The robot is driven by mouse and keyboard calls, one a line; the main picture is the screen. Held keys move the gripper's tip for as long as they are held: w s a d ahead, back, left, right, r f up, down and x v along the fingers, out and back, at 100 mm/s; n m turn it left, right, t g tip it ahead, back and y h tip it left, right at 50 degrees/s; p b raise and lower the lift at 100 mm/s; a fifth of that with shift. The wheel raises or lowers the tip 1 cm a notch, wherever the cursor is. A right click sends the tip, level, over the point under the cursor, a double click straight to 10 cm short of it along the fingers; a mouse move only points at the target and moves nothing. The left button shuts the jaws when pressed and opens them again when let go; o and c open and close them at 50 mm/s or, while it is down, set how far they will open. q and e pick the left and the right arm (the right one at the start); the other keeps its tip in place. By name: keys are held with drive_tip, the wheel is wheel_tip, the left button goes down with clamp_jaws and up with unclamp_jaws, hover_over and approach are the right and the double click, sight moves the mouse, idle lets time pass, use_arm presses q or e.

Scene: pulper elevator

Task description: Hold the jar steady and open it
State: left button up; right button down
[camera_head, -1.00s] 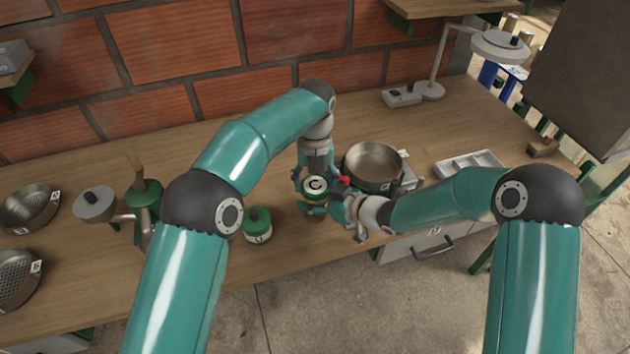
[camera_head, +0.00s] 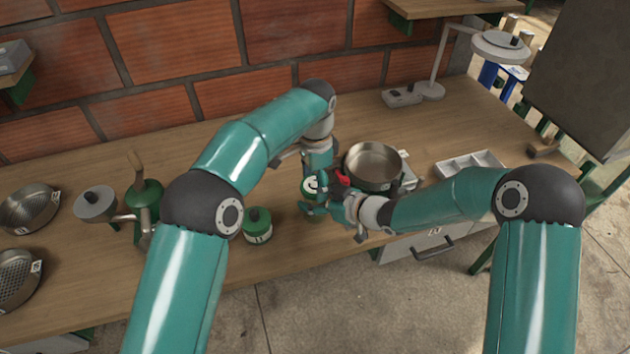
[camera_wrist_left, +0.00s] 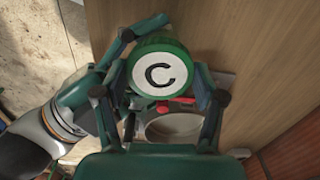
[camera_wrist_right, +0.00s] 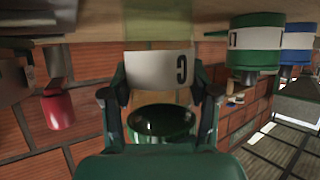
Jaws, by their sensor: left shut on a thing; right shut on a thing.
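In the head view the lid (camera_head: 309,185) is partly covered by my grippers. My left gripper (camera_wrist_left: 162,78) comes down from above and is shut on the lid, a finger on each side. My right gripper (camera_wrist_right: 160,95) comes from the side and is shut on the jar's body, whose white label (camera_wrist_right: 160,68) shows between its fingers. The jar stands upright at the front of the bench.
A steel pan (camera_head: 373,163) stands close behind and right of the jar. A second green-lidded jar (camera_head: 257,226) stands to the left, with a green hand mill (camera_head: 147,196) beyond it. A divided tray (camera_head: 470,165) lies at the right. The bench's front edge is near.

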use_arm(q)
drive_tip(key=o, duration=1.3)
drive_tip(key=shift+r, duration=0.1)
